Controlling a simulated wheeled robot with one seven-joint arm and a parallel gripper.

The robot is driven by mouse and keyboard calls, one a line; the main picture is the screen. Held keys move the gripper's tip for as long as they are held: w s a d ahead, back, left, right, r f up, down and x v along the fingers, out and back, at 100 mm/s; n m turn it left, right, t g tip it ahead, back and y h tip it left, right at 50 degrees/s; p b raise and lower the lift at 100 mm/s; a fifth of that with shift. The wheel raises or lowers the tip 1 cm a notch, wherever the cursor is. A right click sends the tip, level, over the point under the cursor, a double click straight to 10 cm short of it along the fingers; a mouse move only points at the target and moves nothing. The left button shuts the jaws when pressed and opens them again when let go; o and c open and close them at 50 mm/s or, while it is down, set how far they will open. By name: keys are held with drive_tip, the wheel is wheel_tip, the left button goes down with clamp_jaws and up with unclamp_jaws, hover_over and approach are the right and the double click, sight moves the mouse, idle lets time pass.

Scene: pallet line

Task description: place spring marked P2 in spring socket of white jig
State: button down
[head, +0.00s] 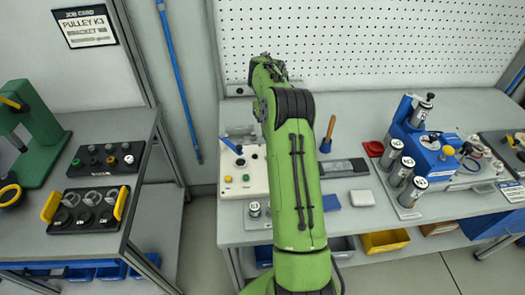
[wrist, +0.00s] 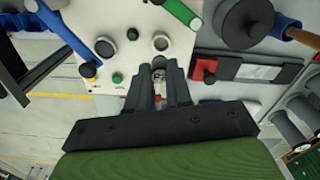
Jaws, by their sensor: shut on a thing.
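The white jig (head: 235,182) lies on the right-hand bench, partly hidden behind my green arm. In the wrist view the white jig (wrist: 133,25) fills the upper middle, with two dark-ringed round sockets, one at left (wrist: 105,47) and one at right (wrist: 161,42). I cannot tell which is the spring socket. My gripper (wrist: 159,75) is shut on a small silvery piece (wrist: 158,73), probably the spring, at the jig's near edge. Most of it is hidden between the fingers and no P2 mark is legible.
A blue-handled tool (head: 231,145) lies at the jig's far side. A small metal part (head: 254,208) stands near the bench front.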

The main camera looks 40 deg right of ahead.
drive_tip(key=f, duration=0.9)
drive_tip(key=shift+s+b, duration=0.3)
drive_tip(key=shift+b, duration=0.05)
drive_tip(key=shift+f, duration=0.25)
drive_tip(key=c, duration=1)
unclamp_jaws()
drive_tip(key=shift+r, duration=0.1)
drive_tip(key=shift+c, duration=0.2)
